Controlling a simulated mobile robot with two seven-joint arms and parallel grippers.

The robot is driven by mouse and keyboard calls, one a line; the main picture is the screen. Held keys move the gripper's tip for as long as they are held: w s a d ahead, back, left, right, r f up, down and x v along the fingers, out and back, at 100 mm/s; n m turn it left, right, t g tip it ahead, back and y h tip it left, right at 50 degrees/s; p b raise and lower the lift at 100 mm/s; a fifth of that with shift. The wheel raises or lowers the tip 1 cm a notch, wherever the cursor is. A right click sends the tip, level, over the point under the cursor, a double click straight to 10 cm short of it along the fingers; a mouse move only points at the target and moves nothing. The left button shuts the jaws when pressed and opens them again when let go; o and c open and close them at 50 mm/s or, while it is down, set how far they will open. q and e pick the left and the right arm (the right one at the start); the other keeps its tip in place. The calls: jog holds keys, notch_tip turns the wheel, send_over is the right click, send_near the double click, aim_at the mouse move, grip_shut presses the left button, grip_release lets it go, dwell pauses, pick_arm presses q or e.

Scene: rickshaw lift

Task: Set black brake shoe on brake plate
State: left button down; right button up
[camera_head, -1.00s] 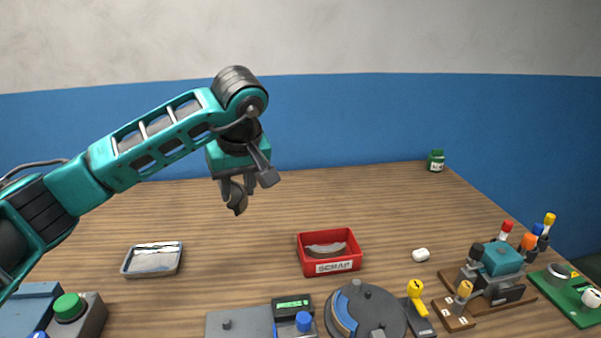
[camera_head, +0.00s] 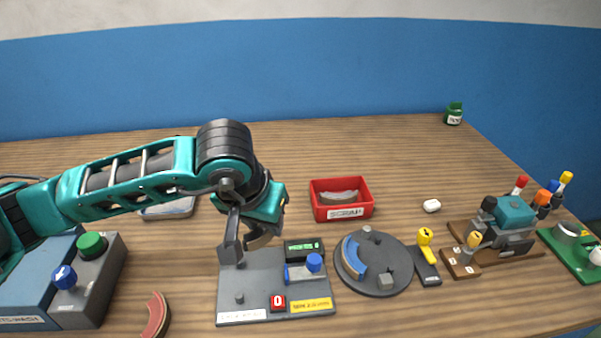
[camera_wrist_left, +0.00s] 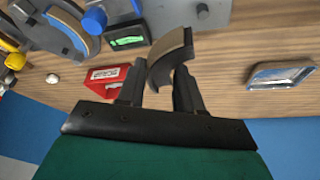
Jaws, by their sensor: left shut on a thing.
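My left gripper (camera_head: 255,240) is shut on a dark curved brake shoe with a tan lining. The black brake shoe (camera_wrist_left: 170,57) shows between the two fingers in the left wrist view. In the head view it is mostly hidden behind the gripper, above the grey gauge board. The round grey brake plate (camera_head: 388,262) lies to the right of the gripper. A blue curved shoe (camera_head: 353,257) sits on the plate's left side, and a post and a square block stand on it. My right gripper is not in view.
A grey board (camera_head: 245,298) with a green display lies below the gripper. The red scrap bin (camera_head: 346,212) holds a curved piece. A red shoe (camera_head: 156,315) lies at the front left. A yellow-handled tool (camera_head: 427,255) stands right of the plate.

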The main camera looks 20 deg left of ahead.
pick_arm(q)
jog(key=w+a+r+n+y+b, duration=0.3)
jog(key=w+a+r+n, duration=0.35)
jog(key=w+r, duration=0.4)
jog(key=shift+g, duration=0.5)
jog(key=f, duration=1.5)
jog(key=shift+w+d+f+b, duration=0.15)
jog(key=shift+w+d+b, duration=0.15)
jog(key=shift+w+b, duration=0.1)
jog(key=shift+f, duration=2.2)
jog(key=shift+f+b, duration=0.2)
jog(key=shift+b, duration=0.15)
jog(key=c, duration=0.7)
grip_release()
jog(key=shift+s, duration=0.1)
jog(key=shift+c, duration=0.2)
